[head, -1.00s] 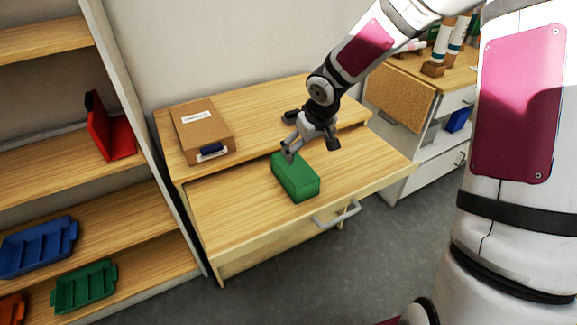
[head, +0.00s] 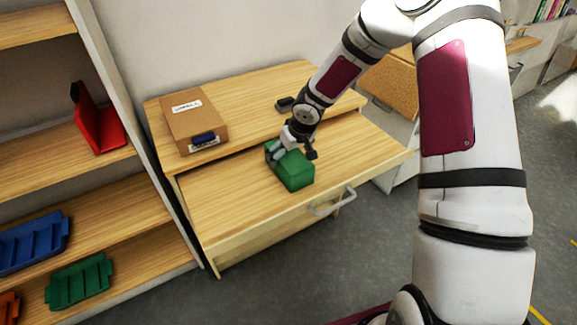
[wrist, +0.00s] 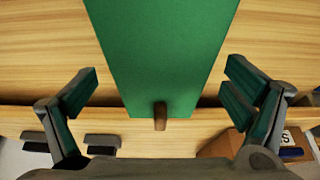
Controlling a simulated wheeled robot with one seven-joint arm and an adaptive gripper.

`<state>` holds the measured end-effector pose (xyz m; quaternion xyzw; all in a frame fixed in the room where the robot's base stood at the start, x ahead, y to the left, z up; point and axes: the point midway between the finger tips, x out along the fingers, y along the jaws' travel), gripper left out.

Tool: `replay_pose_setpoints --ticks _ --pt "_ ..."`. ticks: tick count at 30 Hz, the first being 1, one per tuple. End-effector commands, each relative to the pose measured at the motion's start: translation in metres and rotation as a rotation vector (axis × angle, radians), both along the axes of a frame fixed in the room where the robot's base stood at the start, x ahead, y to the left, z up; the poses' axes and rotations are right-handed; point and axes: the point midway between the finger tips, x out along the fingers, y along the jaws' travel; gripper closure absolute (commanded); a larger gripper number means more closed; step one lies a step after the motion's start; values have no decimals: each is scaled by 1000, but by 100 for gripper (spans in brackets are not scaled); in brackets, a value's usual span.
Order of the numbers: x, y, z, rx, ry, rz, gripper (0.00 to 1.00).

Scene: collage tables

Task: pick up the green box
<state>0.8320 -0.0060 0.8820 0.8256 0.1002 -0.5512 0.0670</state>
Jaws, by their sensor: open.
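The green box (head: 297,174) lies on the lower wooden surface (head: 235,203), which has a grey handle on its front. My gripper (head: 292,152) is at the far end of the box, pointing down, and hides part of it. In the wrist view the green box (wrist: 160,50) runs between my two open fingers (wrist: 162,84). A gap shows on each side, so neither finger appears to touch it. A small brown peg (wrist: 160,116) shows at the box's near end in that view.
A brown carton (head: 193,120) with a label sits on the raised wooden top at the left. Small dark items (head: 284,104) lie on that top behind my gripper. A shelf (head: 95,150) with a red bin and blue and green trays stands left. The lower surface left of the box is clear.

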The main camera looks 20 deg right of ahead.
Motion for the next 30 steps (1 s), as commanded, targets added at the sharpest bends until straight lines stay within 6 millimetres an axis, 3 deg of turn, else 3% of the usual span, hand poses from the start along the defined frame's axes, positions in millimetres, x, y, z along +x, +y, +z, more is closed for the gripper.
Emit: replay_pose_setpoints --ticks 7,17,18,25,30 --pt "14 5 -32 0 2 0 5" --pt "18 5 -39 0 0 -1 5" --pt "18 5 -39 0 0 -1 7" --pt "18 5 -39 0 0 -1 59" --pt "18 5 -39 0 0 0 59"
